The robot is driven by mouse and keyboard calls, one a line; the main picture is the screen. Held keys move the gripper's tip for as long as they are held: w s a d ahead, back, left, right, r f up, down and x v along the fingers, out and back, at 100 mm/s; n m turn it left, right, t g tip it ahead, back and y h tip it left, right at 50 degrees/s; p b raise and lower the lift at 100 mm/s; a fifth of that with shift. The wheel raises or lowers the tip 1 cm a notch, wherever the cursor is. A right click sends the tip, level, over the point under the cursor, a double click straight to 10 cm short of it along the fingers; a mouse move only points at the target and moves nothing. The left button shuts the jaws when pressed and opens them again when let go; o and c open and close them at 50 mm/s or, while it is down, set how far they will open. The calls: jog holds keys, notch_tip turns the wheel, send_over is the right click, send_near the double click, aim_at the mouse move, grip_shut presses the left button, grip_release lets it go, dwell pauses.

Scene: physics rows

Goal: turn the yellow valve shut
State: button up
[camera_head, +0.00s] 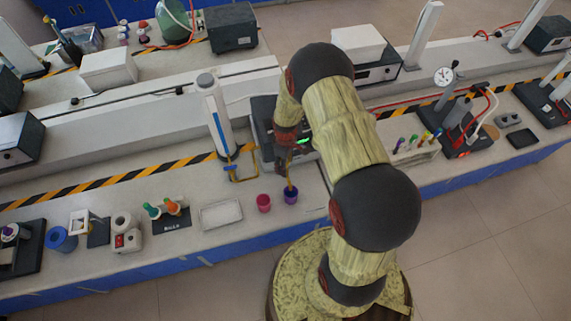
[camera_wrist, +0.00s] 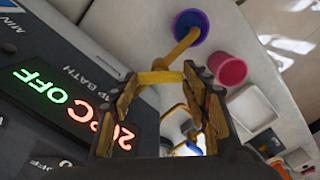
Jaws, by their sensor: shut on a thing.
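The yellow valve handle (camera_wrist: 160,77) shows in the wrist view as a short bar between the fingertips of my gripper (camera_wrist: 163,82), which is shut on it. A darker yellow spout (camera_wrist: 180,46) runs from beside the handle towards a purple cup (camera_wrist: 190,24), which also shows on the bench in the head view (camera_head: 291,196). In the head view my gripper (camera_head: 290,150) is beside the dark bath unit, above the purple cup. My arm hides much of the unit, and the handle's exact angle cannot be told there.
The dark bath unit (camera_wrist: 75,68) has a lit display close beside my fingers. A pink cup (camera_head: 264,203) stands left of the purple cup. A white column (camera_head: 214,115) with a yellow loop (camera_head: 242,178) stands to the left. A white tray (camera_head: 221,214) lies nearby.

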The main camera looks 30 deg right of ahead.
jog(key=shift+m, duration=0.3)
jog(key=m+b, duration=0.2)
jog(key=m, duration=0.1)
jog(key=shift+f+m+b, duration=0.1)
jog(key=shift+m+b, duration=0.2)
jog(key=shift+m, duration=0.1)
jog(key=m+b, duration=0.1)
jog(key=m, duration=0.3)
jog(key=shift+m+b, duration=0.3)
jog(key=shift+b, duration=0.1)
jog(key=o, duration=1.2)
jog(key=shift+c, duration=0.2)
notch_tip(320, 180, up, 12)
